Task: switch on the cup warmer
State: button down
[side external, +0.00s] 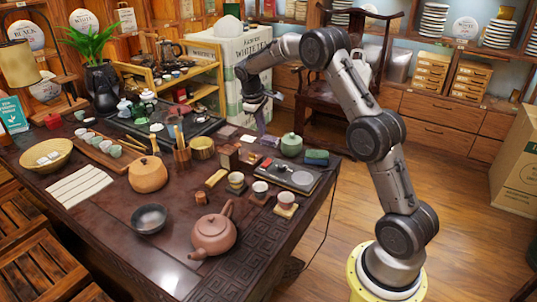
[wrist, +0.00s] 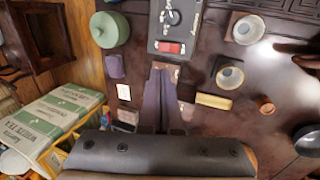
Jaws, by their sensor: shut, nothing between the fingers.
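The cup warmer (side external: 297,185) is a dark flat slab with a round plate, near the right edge of the tea table. Whether the switch is on or off I cannot tell. My gripper (side external: 263,128) is above the table, behind the warmer. In the wrist view my gripper (wrist: 165,70) has its fingers together and empty, just below the switch in the picture; contact cannot be told.
A green lidded pot (side external: 291,145) stands beside the warmer; it also shows in the wrist view (wrist: 109,29). Small cups (wrist: 248,28) on stands and a yellow block (wrist: 214,101) lie right of the fingers. A white card (wrist: 123,92) lies left.

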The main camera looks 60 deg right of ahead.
aim_at(269, 161)
jog(key=shift+f, duration=0.1)
jog(key=x, duration=1.3)
jog(key=shift+d+f, duration=0.15)
jog(key=shift+f, duration=0.2)
jog(key=shift+d+f+y, duration=0.15)
jog(key=shift+f+y, duration=0.2)
jog(key=shift+y, duration=0.05)
